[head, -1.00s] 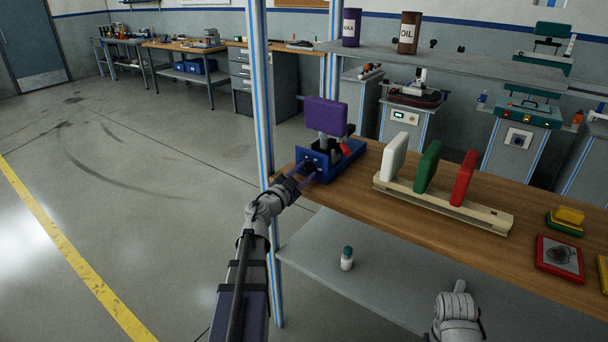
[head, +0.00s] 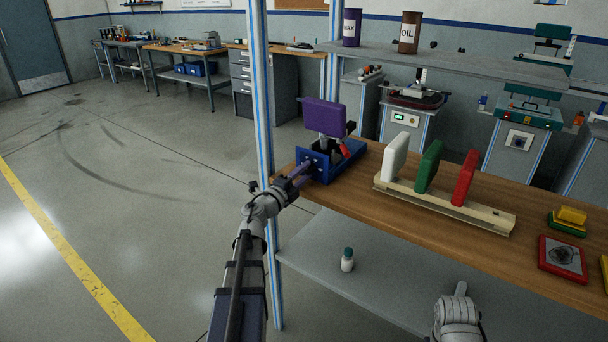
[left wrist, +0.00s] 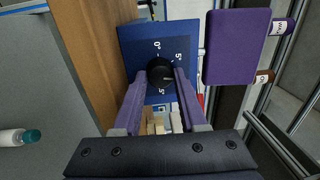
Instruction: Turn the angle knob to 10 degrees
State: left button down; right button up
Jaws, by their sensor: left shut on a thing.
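The angle knob (left wrist: 159,70) is a round black dial on a blue plate (left wrist: 134,40). White printed marks, including 0° and 5°, show around it in the left wrist view. My left gripper (left wrist: 160,79) has its two purple fingers on either side of the knob and is shut on it. A small light mark shows on the knob, but its exact reading is too small to tell. In the head view the left gripper (head: 307,168) reaches the front of the blue fixture (head: 345,164) and hides the knob. My right gripper's fingers are out of view.
A purple pad (head: 325,117) stands above the fixture. White (head: 395,156), green (head: 429,166) and red (head: 464,177) pads stand in a pale rack (head: 440,204) to its right. A blue-striped post (head: 262,90) rises close behind my left wrist. A small bottle (head: 347,260) stands on the lower shelf.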

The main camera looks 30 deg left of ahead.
pick_arm(q)
jog(key=shift+m, duration=2.1)
jog(key=shift+c, duration=2.2)
grip_release()
